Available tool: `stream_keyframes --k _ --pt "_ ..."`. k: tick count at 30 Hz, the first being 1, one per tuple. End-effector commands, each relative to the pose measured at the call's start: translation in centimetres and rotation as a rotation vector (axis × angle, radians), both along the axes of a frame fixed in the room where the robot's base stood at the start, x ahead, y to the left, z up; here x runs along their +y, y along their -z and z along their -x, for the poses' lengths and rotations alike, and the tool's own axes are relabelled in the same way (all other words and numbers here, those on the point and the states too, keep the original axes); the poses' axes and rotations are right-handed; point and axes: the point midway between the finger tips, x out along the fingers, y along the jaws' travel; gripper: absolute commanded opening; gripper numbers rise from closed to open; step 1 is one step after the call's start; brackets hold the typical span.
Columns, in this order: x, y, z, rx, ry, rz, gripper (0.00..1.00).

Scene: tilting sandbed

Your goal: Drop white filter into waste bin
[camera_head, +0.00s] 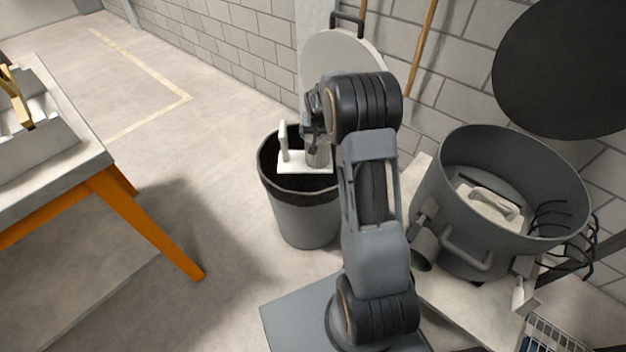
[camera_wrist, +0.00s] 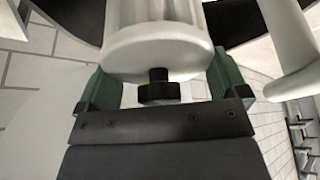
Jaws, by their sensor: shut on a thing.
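The white filter (camera_head: 296,161) shows in the head view as a flat white piece with an upright part at its left. It overlaps the mouth of the grey waste bin (camera_head: 306,217), which has a dark liner; its exact height over the rim is hard to tell. My gripper (camera_head: 317,133) is above the filter, partly hidden by my arm. In the wrist view my gripper (camera_wrist: 163,85) has its two green-grey fingers on either side of the filter's white rounded body (camera_wrist: 155,50), shut on it. A black knob sits at its near end. The bin's inside is mostly dark.
A grey drum (camera_head: 470,253) with a white handled piece (camera_head: 490,203) inside stands at the right. A large black disc (camera_head: 560,65) hangs above it. A table with orange legs (camera_head: 140,220) stands at the left. A brick wall (camera_head: 235,40) runs behind.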

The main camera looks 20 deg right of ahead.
Motion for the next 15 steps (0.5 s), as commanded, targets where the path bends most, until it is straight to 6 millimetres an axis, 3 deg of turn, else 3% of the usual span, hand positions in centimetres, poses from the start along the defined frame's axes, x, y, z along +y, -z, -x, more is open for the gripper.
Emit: stream_keyframes --k 3,10,15 --pt "0.0 -0.1 -0.1 -0.003 0.0 0.001 1.0" --pt "0.0 -0.1 0.1 0.001 0.0 0.0 1.0" --pt "0.3 -2.0 0.6 -0.002 0.0 0.001 1.0"
